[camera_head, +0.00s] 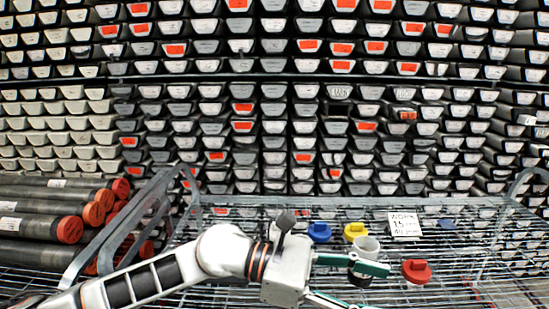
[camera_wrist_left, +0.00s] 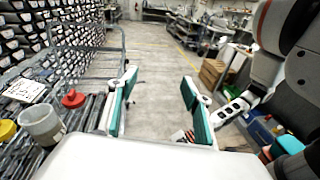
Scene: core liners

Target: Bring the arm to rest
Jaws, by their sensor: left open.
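My left arm reaches in from the left in the head view, low over a wire-mesh surface (camera_head: 470,215). My left gripper (camera_head: 378,288) points right, its two green-padded fingers spread with nothing between them. In the left wrist view the gripper (camera_wrist_left: 158,82) is also open and empty, with grey floor behind the gap. A grey-white cup (camera_head: 367,246) stands just behind the upper finger, which hides its lower part; the cup also shows in the wrist view (camera_wrist_left: 42,125), left of the fingers. My right gripper is not clearly visible.
Near the cup are a blue piece (camera_head: 320,232), a yellow piece (camera_head: 355,230), a red piece (camera_head: 416,271) and a printed card (camera_head: 405,224). Grey rails (camera_head: 122,228) and dark red-ended tubes (camera_head: 40,227) lie left. Racks of trays fill the back. Open floor (camera_wrist_left: 155,60) lies beyond the fingers.

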